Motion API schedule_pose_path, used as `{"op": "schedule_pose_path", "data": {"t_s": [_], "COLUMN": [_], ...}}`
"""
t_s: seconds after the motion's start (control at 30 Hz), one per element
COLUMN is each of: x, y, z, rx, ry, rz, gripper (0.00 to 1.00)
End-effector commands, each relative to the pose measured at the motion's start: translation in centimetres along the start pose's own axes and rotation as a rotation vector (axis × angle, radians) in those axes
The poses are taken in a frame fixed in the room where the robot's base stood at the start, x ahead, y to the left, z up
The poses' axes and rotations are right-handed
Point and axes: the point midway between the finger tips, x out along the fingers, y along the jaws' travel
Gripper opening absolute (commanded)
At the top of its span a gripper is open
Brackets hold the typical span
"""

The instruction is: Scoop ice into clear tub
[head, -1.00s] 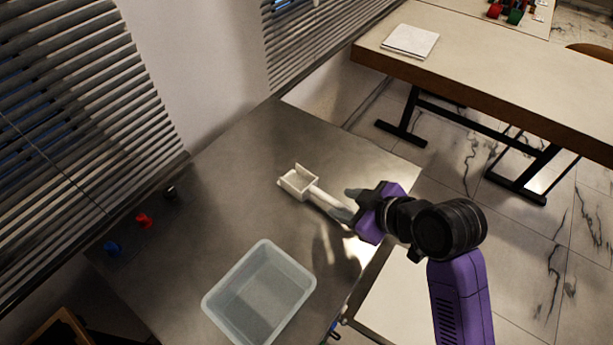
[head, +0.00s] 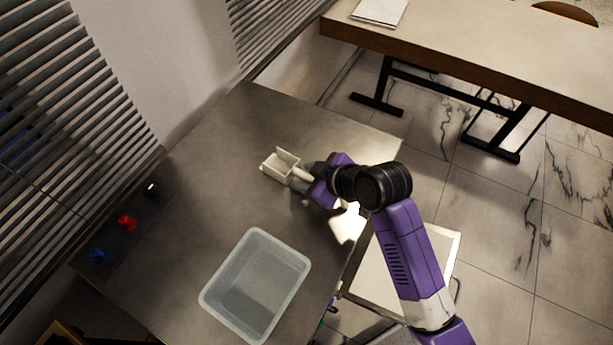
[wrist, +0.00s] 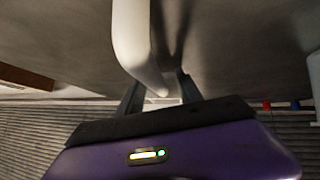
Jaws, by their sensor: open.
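A white scoop (head: 279,162) with a square cup lies on the grey metal counter (head: 215,180), its handle pointing right toward my gripper. My gripper (head: 300,180) is open at the handle in the head view. In the wrist view the pale handle (wrist: 135,45) reaches down toward the space between the fingers of my gripper (wrist: 160,95); I cannot tell whether they touch it. The clear tub (head: 256,285) stands at the front of the counter and looks empty. No ice is visible.
A long table (head: 450,50) stands at the back right. The counter between scoop and tub is clear.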

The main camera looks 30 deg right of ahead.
Motion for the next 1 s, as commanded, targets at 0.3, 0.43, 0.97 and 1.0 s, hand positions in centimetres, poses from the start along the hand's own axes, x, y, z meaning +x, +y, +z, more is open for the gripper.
{"op": "schedule_pose_path", "data": {"t_s": [0.3, 0.43, 0.97, 1.0], "x": [0.0, 0.0, -1.0, -1.3], "y": [0.0, 0.0, 0.4, 0.5], "z": [0.0, 0.0, -1.1, -1.4], "rx": [0.000, 0.001, 0.000, 0.000], "ry": [0.000, 0.000, 0.003, 0.004], "rz": [0.000, 0.000, 0.002, 0.003], "gripper": [0.11, 0.00, 0.00, 0.00]}}
